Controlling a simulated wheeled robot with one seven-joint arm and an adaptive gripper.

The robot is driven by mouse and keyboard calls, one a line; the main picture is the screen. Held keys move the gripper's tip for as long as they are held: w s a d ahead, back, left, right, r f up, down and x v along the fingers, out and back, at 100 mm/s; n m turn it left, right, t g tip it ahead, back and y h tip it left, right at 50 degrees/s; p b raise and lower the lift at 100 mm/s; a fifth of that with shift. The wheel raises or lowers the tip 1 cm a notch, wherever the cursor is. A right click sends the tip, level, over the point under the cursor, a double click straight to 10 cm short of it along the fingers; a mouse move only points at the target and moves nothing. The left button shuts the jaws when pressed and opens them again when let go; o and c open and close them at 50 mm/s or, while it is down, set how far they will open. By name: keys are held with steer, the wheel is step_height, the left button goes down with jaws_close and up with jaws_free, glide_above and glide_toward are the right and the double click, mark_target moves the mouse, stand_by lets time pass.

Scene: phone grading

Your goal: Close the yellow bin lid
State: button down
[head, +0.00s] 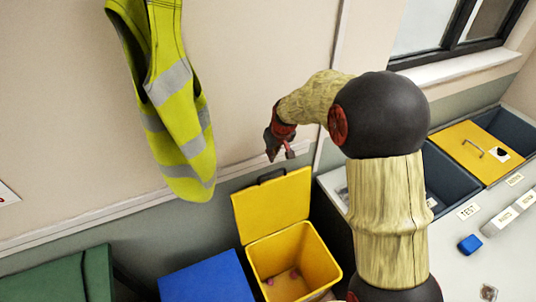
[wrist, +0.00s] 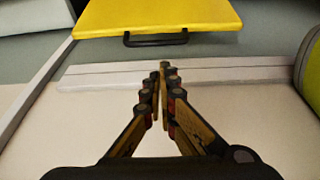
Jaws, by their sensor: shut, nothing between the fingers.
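The yellow bin (head: 291,262) stands on the floor against the wall in the head view, with a few small reddish items inside. Its yellow lid (head: 272,208) is open and tilted up toward the wall, with a dark handle (head: 271,175) at its top edge. In the wrist view the lid (wrist: 160,14) is at the top, with its black handle (wrist: 156,40) along its edge. My gripper (head: 281,150) is above the lid near the wall, apart from the handle. In the wrist view my gripper (wrist: 161,70) has its fingertips together and holds nothing.
A blue lid (head: 207,278) is left of the yellow bin and a green one (head: 45,280) farther left. A hi-vis vest (head: 175,110) hangs on the wall to the left. A bench (head: 480,250) with dark trays (head: 450,180) is at the right.

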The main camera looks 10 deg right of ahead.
steer(key=x, duration=1.1)
steer(key=shift+w+r, duration=0.1)
steer(key=shift+w, duration=0.05)
steer(key=shift+b, duration=0.35)
